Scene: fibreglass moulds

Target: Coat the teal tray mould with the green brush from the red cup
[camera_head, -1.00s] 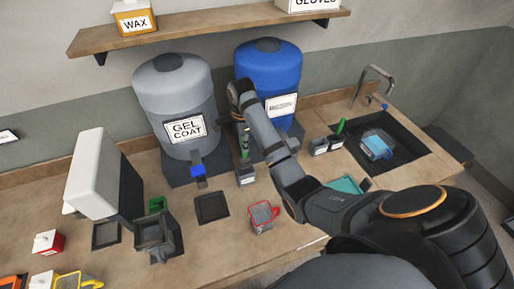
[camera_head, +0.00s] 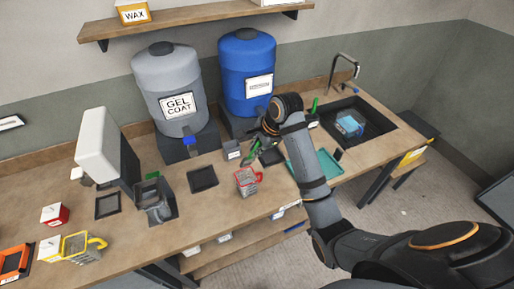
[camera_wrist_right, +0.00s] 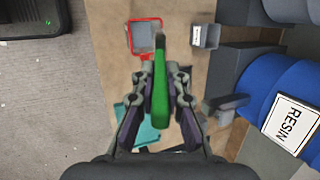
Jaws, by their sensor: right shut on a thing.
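My right gripper (camera_head: 264,142) is shut on the green brush (camera_wrist_right: 160,92), seen clearly in the right wrist view. The brush also shows in the head view (camera_head: 251,152), tilted, above the bench just behind the red cup (camera_head: 246,184). In the wrist view its dark tip (camera_wrist_right: 160,45) appears at the red cup's edge (camera_wrist_right: 131,40); I cannot tell its height above it. The cup stands upright with grey contents. The teal tray mould (camera_head: 325,165) lies to the right of the cup, partly hidden by my right arm. My left gripper is not in view.
A small grey holder (camera_head: 232,149) stands behind the red cup. Gel coat (camera_head: 178,90) and blue resin (camera_head: 247,70) drums stand at the back. A sink (camera_head: 365,130) is at right. A dark container (camera_head: 158,203) and yellow cup (camera_head: 75,247) stand left.

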